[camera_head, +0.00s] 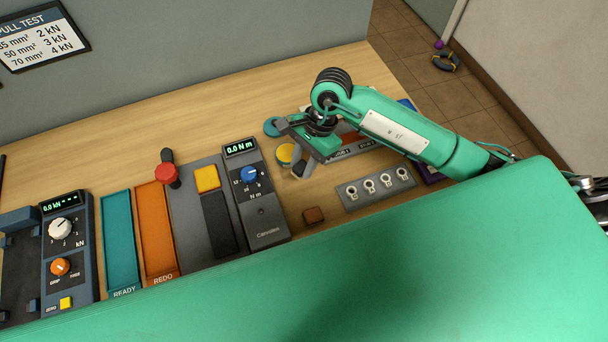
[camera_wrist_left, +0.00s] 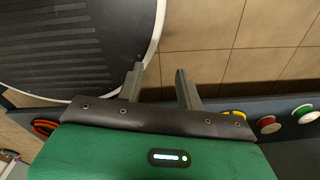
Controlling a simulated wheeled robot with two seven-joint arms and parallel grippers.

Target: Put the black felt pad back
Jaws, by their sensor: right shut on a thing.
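My right gripper (camera_head: 292,148) is over the right part of the bench, tilted, and shut on a small dark thing. A dark piece (camera_head: 299,170) shows at the lower fingertip; it looks like the black felt pad, but the fingers and wrist hide much of it. A yellow disc (camera_head: 284,153) lies just left of the fingers, and a teal disc (camera_head: 271,127) lies behind them. My left gripper (camera_wrist_left: 158,84) shows in the left wrist view with its fingers apart and nothing between them.
The torque tester (camera_head: 262,215) stands left of the right gripper. A grey plate with several lugs (camera_head: 376,188) and a small brown block (camera_head: 314,215) lie nearer. Teal (camera_head: 120,242) and orange (camera_head: 156,232) trays lie left. The bench back (camera_head: 200,115) is clear. Tiled floor (camera_wrist_left: 215,45) lies beyond the left gripper.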

